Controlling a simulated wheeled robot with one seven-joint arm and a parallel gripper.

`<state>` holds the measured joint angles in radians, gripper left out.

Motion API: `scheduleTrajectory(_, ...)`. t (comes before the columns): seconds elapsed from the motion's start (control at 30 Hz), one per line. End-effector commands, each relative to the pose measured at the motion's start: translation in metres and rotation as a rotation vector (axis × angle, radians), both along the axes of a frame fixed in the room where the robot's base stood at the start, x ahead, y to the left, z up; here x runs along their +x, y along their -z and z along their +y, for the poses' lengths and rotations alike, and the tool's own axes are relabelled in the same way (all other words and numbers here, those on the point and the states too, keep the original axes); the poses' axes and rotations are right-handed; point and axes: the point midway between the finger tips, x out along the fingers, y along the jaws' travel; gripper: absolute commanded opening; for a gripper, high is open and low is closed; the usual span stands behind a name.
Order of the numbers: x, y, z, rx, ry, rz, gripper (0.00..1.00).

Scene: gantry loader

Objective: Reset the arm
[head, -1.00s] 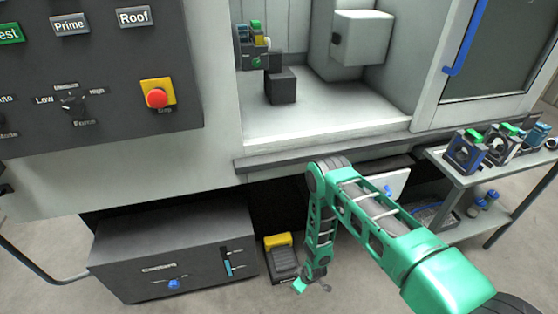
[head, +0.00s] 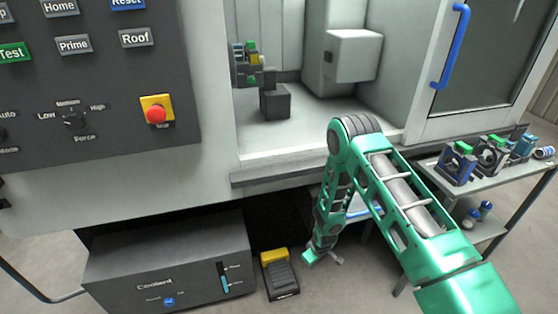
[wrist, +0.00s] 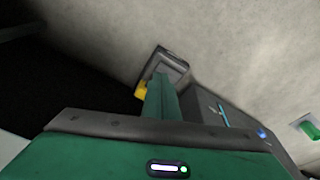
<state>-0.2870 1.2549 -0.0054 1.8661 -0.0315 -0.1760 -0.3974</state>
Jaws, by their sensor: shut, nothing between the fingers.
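My green arm (head: 405,195) is bent, with its elbow high in front of the machine's open bay and the forearm hanging down. My gripper (head: 322,258) is at its lower end, low in front of the machine and to the right of a black pedal with a yellow top (head: 281,275). The gripper is shut and empty. In the wrist view a green finger (wrist: 161,98) points toward the floor, with the pedal (wrist: 172,65) beyond it. The blue Reset button (head: 127,4) is at the top of the dark control panel, partly cut off.
A dark coolant box (head: 165,265) stands low at the left, under the machine. A side table (head: 430,170) at the right holds several vises and parts. The bay's ledge (head: 290,170) lies behind the elbow. A blue door handle (head: 450,45) is at the upper right.

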Motion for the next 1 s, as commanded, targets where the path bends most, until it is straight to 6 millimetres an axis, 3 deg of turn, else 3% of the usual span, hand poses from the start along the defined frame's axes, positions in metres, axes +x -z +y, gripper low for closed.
scheduleTrajectory(0.03,0.011,-0.025,-0.011,-0.007,0.025,-0.005,0.0)
scheduleTrajectory(0.23,0.031,-0.109,-0.058,-0.043,0.13,0.005,0.0)
scheduleTrajectory(0.47,0.032,-0.204,-0.114,-0.077,0.263,0.02,0.0)
scheduleTrajectory(0.77,-0.001,-0.32,-0.182,-0.105,0.453,0.042,0.0)
scheduleTrajectory(1.0,-0.051,-0.4,-0.228,-0.109,0.612,0.064,0.0)
